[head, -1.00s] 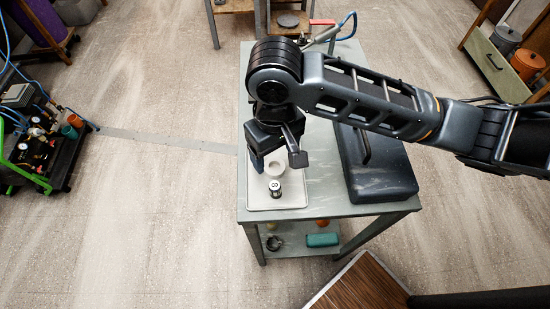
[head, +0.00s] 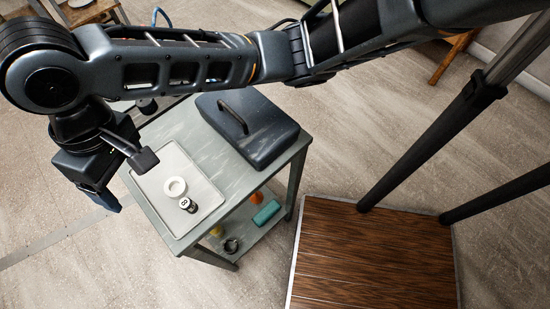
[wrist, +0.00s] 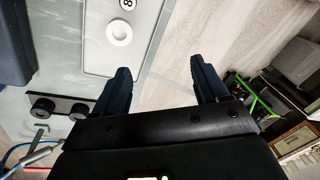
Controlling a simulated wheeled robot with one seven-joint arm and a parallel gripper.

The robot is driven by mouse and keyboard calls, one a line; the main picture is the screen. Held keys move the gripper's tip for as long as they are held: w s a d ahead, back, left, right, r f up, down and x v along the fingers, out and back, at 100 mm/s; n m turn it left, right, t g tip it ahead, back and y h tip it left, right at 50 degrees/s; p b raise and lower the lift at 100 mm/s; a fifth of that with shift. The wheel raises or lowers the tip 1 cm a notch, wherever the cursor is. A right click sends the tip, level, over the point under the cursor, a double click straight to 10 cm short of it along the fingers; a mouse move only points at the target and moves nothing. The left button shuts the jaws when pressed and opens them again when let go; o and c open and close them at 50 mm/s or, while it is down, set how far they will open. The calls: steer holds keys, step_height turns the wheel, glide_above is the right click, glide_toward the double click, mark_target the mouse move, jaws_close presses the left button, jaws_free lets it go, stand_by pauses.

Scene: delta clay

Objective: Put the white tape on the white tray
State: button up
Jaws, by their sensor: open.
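The white tape (head: 175,187), a ring, lies flat on the white tray (head: 200,178), on the small grey table. It also shows in the wrist view (wrist: 119,32), on the tray (wrist: 98,52). My gripper (head: 128,182) is open and empty. It hangs off the tray's left side in the head view, apart from the tape. In the wrist view the gap between its fingers (wrist: 160,66) is over the table edge and floor, and the tape lies beyond the left finger.
A small black-and-white can marked 8 (head: 187,205) stands beside the tape on the tray. A dark case with a handle (head: 250,125) takes the table's other side. Several items, including a teal box (head: 266,212), sit on the lower shelf. A brown wooden platform (head: 375,255) is at right.

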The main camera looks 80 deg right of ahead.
steer(key=w+a+r+m+t+y, duration=0.15)
steer(key=a+r+t+y, duration=0.3)
steer(key=a, duration=0.45)
steer(key=w+a+r+t+y, duration=0.35)
steer(key=a+r, duration=0.25)
steer(key=a, duration=0.3)
steer(key=s+d+f+m+t+h, duration=0.2)
steer(key=s+d+f+t+h, duration=0.15)
steer(key=s+d+f, duration=0.35)
steer(key=s+d+f+m+t+h, duration=0.25)
steer(key=s+d+h, duration=0.2)
steer(key=s, duration=0.45)
steer(key=s+d+r+n+h, duration=0.1)
steer(key=s+d+n, duration=0.5)
steer(key=s+d, duration=0.6)
steer(key=s, duration=0.4)
steer(key=shift+n+h, duration=0.4)
